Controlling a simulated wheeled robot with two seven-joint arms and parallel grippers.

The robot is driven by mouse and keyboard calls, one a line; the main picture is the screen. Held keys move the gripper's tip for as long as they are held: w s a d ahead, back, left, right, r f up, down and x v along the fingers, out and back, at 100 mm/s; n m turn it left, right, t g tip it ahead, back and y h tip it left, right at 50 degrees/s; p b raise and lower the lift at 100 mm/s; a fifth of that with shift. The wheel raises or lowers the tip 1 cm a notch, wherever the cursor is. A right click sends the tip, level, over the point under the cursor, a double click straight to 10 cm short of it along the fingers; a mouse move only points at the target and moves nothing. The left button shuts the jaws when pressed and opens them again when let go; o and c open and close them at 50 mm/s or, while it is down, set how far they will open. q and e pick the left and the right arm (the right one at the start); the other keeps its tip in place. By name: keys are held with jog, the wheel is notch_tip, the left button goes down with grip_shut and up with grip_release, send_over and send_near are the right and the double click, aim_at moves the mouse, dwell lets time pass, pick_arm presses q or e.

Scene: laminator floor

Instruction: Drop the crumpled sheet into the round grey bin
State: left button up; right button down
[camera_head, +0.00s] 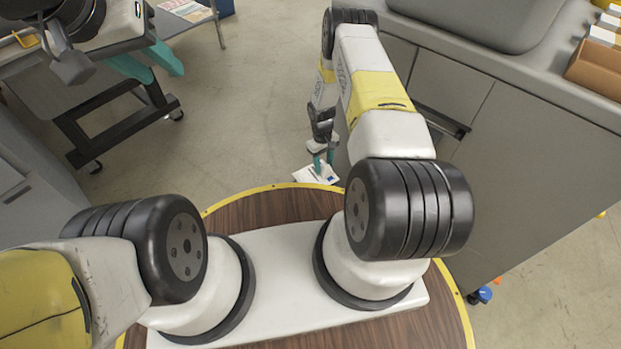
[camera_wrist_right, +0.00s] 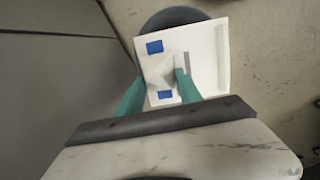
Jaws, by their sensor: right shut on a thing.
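The sheet (camera_wrist_right: 208,50) is white with blue patches and is pinched between the teal fingers of my right gripper (camera_wrist_right: 160,79). In the head view my right gripper (camera_head: 322,158) hangs low beyond my round base, with the sheet (camera_head: 309,175) at its fingertips. A round dark grey shape (camera_wrist_right: 168,17), apparently the bin, shows behind the sheet in the right wrist view. The sheet hides most of it, and I cannot make out the bin in the head view. My left gripper (camera_head: 160,72) is at the upper left, its teal fingers apart and empty.
A grey cabinet (camera_head: 540,150) with a worktop stands on the right, close beside my right arm. A brown open box (camera_head: 598,70) sits on that worktop. A dark-legged stand (camera_head: 110,125) is on the left. Bare floor (camera_head: 235,110) lies between them.

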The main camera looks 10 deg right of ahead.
jog(key=shift+f, duration=3.05)
jog(key=c, duration=0.7)
grip_release()
jog(key=r, duration=0.7)
jog(key=shift+w+a+r, duration=0.2)
jog(key=shift+w+r, duration=0.2)
